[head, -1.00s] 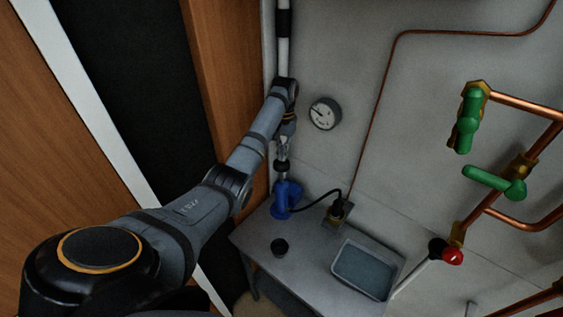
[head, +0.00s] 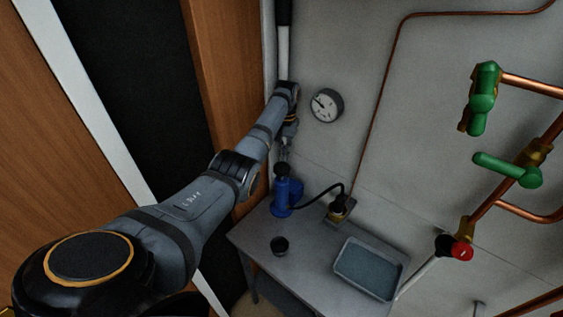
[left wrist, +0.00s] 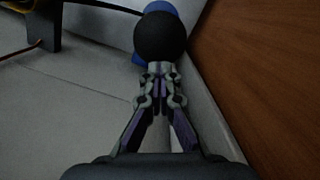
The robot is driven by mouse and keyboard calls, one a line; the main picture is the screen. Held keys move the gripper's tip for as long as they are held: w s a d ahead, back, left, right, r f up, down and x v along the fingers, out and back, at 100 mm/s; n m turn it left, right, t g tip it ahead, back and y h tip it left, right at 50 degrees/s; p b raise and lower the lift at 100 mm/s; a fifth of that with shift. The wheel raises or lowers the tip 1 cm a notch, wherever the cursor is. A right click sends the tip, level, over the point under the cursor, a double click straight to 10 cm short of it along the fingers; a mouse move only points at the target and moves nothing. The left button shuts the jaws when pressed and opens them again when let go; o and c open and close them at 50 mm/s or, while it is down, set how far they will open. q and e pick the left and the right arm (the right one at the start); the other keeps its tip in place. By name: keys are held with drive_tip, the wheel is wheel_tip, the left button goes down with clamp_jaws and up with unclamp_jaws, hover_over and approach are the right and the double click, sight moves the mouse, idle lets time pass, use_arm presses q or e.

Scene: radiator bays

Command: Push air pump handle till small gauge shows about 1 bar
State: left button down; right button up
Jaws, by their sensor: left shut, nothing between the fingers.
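The blue air pump (head: 281,197) stands on the grey bench, with a round black handle knob (head: 282,169) at its top. My left gripper (head: 284,154) is shut and empty, just above the knob. In the left wrist view the shut fingertips (left wrist: 160,72) point at the black knob (left wrist: 160,38), with blue pump parts behind it. I cannot tell whether they touch. A round white gauge (head: 326,105) hangs on the wall; its reading is too small to tell. A black hose runs from the pump to a brass-coloured fitting (head: 338,206). My right gripper is out of view.
Copper pipes with green valve handles (head: 484,98) and a red knob (head: 461,252) are at right. A wooden panel (head: 225,90) stands close to my left arm.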

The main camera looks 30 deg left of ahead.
use_arm(q)
wheel_tip(320, 180, up, 12)
drive_tip(key=w, duration=0.2)
drive_tip(key=shift+a+f, duration=0.15)
drive_tip(key=shift+a, duration=0.15)
idle(1.3)
